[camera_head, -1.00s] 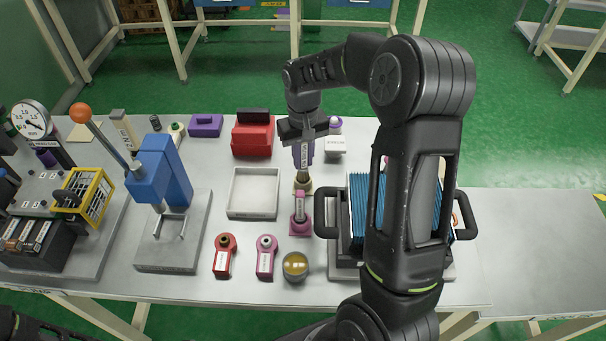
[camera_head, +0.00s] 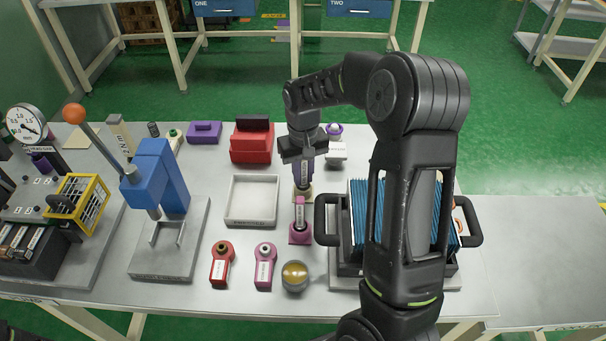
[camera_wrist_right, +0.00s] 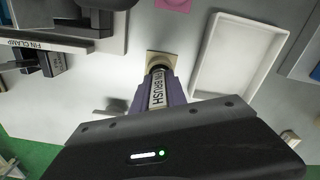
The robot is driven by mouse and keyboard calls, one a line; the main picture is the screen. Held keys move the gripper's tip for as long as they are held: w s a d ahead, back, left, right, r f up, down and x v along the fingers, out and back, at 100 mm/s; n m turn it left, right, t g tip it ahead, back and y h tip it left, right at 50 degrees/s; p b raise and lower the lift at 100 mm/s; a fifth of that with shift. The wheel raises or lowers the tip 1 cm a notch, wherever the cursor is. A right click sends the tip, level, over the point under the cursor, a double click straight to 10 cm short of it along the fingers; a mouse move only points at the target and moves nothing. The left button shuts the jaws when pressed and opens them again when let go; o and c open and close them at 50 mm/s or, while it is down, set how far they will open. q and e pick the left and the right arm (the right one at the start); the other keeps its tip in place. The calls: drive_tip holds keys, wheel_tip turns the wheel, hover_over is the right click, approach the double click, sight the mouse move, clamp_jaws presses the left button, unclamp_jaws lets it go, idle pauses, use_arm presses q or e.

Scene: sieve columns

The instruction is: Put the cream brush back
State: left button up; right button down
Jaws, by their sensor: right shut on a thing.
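The bristles are hidden. My left gripper is not in view.
A magenta holder with a labelled piece (camera_head: 300,232) stands just in front. A white tray (camera_head: 231,217) lies left, a black-handled bin of blue fins (camera_head: 330,262) right. A red box (camera_head: 251,147) is behind left, a round tin (camera_head: 295,277) in front.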

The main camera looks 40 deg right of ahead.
drive_tip(key=c, duration=1.3)
unclamp_jaws()
drive_tip(key=shift+r, duration=0.1)
wheel_tip(320, 180, up, 12)
drive_tip(key=p, duration=0.9)
